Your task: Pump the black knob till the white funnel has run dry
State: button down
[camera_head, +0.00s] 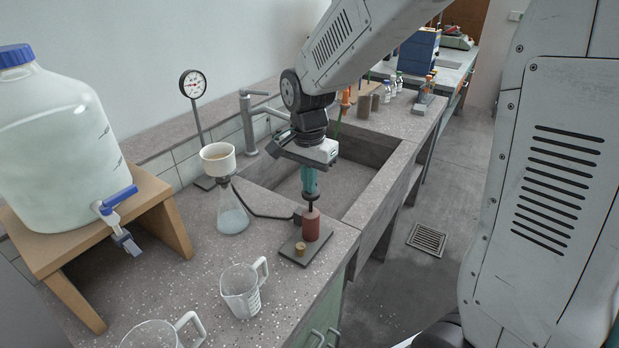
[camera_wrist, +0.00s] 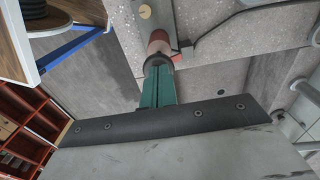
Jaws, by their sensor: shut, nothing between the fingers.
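The white funnel (camera_head: 217,158) stands upright in the neck of a glass flask (camera_head: 231,212); its inside looks tan, and I cannot tell whether liquid lies in it. The flask holds some pale liquid. A dark hose (camera_head: 265,211) runs from the flask to a red pump cylinder (camera_head: 311,226) on a dark plate. The black knob (camera_head: 312,198) is on top of the pump, partly hidden by my gripper (camera_head: 309,192). My teal fingers are shut and empty, pointing down right over the knob. The wrist view shows the knob (camera_wrist: 158,60) at the fingertips; I cannot tell whether they touch.
A brass-coloured piece (camera_head: 300,249) sits on the pump plate. A gauge (camera_head: 193,84) stands behind the flask. Two beakers (camera_head: 241,290) (camera_head: 150,336) stand in front, and a carboy (camera_head: 55,145) on a wooden stand is at left. The sink (camera_head: 345,188) with its tap (camera_head: 248,125) lies behind the pump.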

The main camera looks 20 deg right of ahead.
aim_at(309, 196)
jog(key=shift+s+f, duration=0.1)
jog(key=shift+f, duration=1.95)
jog(key=shift+r, duration=0.5)
notch_tip(309, 196, up, 13)
jog(key=shift+r, duration=0.15)
jog(key=shift+a, duration=0.1)
